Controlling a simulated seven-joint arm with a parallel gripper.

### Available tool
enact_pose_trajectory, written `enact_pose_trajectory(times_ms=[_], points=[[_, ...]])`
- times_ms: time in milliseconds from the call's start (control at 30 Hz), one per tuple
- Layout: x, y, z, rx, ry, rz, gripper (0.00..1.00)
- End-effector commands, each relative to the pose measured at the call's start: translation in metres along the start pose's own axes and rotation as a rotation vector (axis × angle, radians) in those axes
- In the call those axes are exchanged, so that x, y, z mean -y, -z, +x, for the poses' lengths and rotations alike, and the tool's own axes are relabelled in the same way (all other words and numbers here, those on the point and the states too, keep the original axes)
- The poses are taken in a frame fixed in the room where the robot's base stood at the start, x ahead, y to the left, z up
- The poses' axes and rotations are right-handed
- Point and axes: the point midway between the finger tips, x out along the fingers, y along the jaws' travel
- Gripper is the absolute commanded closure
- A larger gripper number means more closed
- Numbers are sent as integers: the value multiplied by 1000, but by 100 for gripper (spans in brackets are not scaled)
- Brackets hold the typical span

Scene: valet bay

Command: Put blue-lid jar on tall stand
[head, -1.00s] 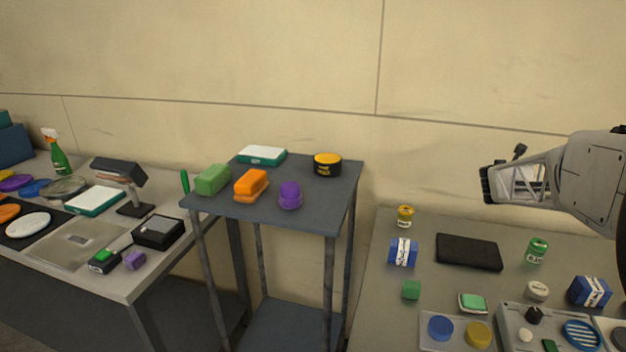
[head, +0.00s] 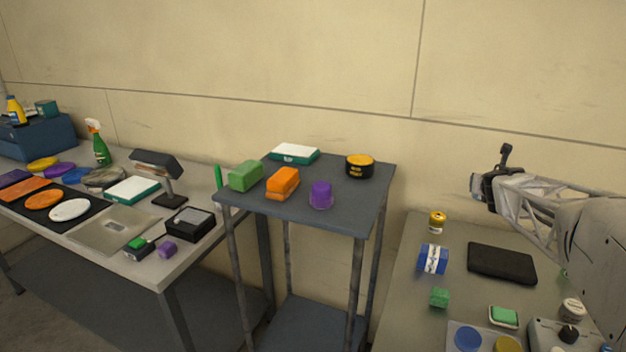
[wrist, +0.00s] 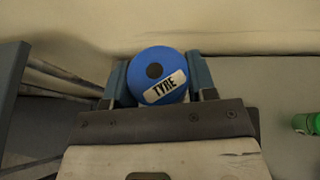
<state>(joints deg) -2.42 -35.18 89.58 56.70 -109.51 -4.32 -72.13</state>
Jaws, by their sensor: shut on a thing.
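The blue-lid jar (wrist: 158,72) shows from above in the wrist view, its round lid carrying a dark centre and a "TYRE" label. My gripper (wrist: 160,80) is shut on it, one finger on each side. In the head view my gripper (head: 479,188) is raised over the right bench, right of the tall stand; I cannot make out the jar there. The tall stand (head: 345,212) is the grey raised table in the middle. Part of a blue-grey edge, perhaps the stand, shows at the left of the wrist view.
The stand holds a green block (head: 246,176), an orange block (head: 283,182), a purple cup (head: 321,195), a white-teal box (head: 295,153) and a yellow-black tin (head: 360,167). Its front right is bare. The right bench (head: 405,290) has several small items and a black pad (head: 502,263).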

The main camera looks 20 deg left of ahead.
Motion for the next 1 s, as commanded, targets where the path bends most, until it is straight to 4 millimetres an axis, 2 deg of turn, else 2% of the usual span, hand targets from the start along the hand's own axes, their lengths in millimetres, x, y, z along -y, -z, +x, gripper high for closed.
enact_pose_trajectory(times_ms=[1000], points=[[-176, -49, -10, -2, -465, -192, 75]])
